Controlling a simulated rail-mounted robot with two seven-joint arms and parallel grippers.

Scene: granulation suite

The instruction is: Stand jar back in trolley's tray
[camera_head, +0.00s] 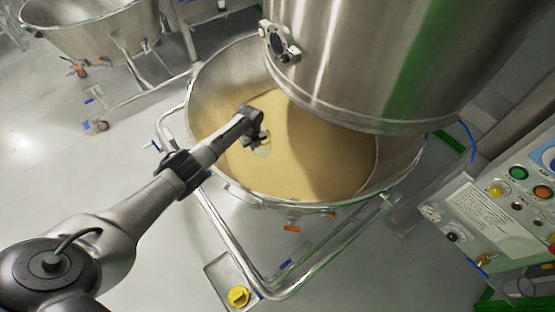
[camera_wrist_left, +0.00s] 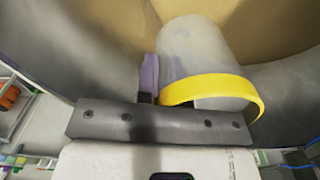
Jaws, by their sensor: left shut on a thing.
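The jar (camera_head: 264,151) is small and pale, with a yellow band, and is over the beige powder inside the steel bowl. In the left wrist view the jar (camera_wrist_left: 203,52) shows large, its grey body pointing away and its yellow band near the gripper. My left gripper (camera_head: 260,139) is shut on the jar. One purple finger pad shows beside it in the wrist view; the other finger is hidden. The trolley's tray (camera_head: 217,271) is at the bottom of the head view and holds a round yellow cap (camera_head: 238,296). My right gripper is not in view.
The powder bowl (camera_head: 205,85) stands on a trolley with a tubular steel handle frame (camera_head: 228,240). A large steel vessel (camera_head: 380,60) overhangs its right side. A control panel (camera_head: 490,215) is at the right. Another steel bowl (camera_head: 95,40) stands at upper left. Open floor lies left.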

